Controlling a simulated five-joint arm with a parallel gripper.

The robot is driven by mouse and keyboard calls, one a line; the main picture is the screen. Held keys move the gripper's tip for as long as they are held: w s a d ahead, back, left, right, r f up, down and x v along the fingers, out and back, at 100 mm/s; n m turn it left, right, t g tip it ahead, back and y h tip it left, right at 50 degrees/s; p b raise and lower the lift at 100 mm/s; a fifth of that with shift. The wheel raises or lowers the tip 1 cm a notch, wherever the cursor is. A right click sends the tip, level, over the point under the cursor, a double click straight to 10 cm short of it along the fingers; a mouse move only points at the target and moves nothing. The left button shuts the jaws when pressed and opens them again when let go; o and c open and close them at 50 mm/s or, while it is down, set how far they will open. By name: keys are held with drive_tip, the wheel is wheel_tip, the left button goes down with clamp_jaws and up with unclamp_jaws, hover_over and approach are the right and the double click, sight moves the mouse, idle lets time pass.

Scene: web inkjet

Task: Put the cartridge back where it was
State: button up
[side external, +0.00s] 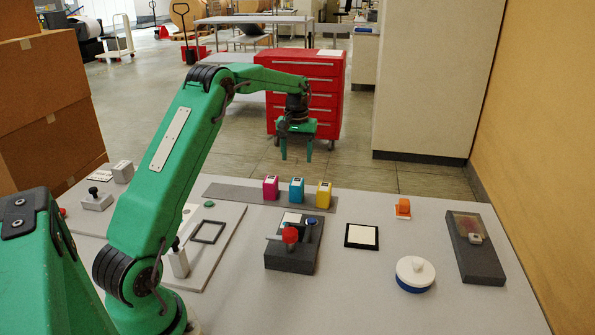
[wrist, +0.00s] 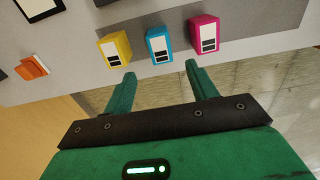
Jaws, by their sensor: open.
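Three cartridges stand upright in a row at the far side of the table: magenta (side external: 270,188), cyan (side external: 296,190) and yellow (side external: 323,195). They stand on or beside a flat grey strip (side external: 226,191). The wrist view shows yellow (wrist: 114,48), cyan (wrist: 159,44) and magenta (wrist: 204,33), each with a white and black label. My gripper (side external: 296,157) is open and empty, raised above and beyond the row, fingers pointing down. In the wrist view its fingertips (wrist: 160,71) flank the cyan cartridge's direction without touching any. The pictures do not tell which cartridge is meant.
A dark block with a red knob (side external: 290,236) stands in front of the cartridges. A framed white pad (side external: 361,236), a white and blue round pot (side external: 415,274), an orange piece (side external: 403,207) and a long dark block (side external: 474,247) lie to the right. Table gaps between them are clear.

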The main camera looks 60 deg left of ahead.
wheel_tip(320, 180, up, 3)
drive_tip(key=shift+f, duration=0.1)
idle(0.6)
drive_tip(key=s+d+r+m+t, duration=0.1)
drive_tip(key=s+d+r+m, duration=0.1)
drive_tip(key=s+d+r, duration=0.55)
drive_tip(key=s+d+r+m+t, duration=0.25)
drive_tip(key=d+r, duration=0.25)
drive_tip(key=d, duration=0.5)
drive_tip(key=s+d+f+m+t, duration=0.1)
drive_tip(key=s+d+f+m, duration=0.1)
drive_tip(key=s+d, duration=0.3)
drive_tip(key=s+d+f+m+t, duration=0.1)
drive_tip(key=s+d, duration=0.4)
drive_tip(key=s, duration=0.8)
drive_tip(key=shift+s+d+f+m, duration=0.2)
drive_tip(key=shift+s+f+m, duration=0.15)
drive_tip(key=shift+f+m, duration=0.35)
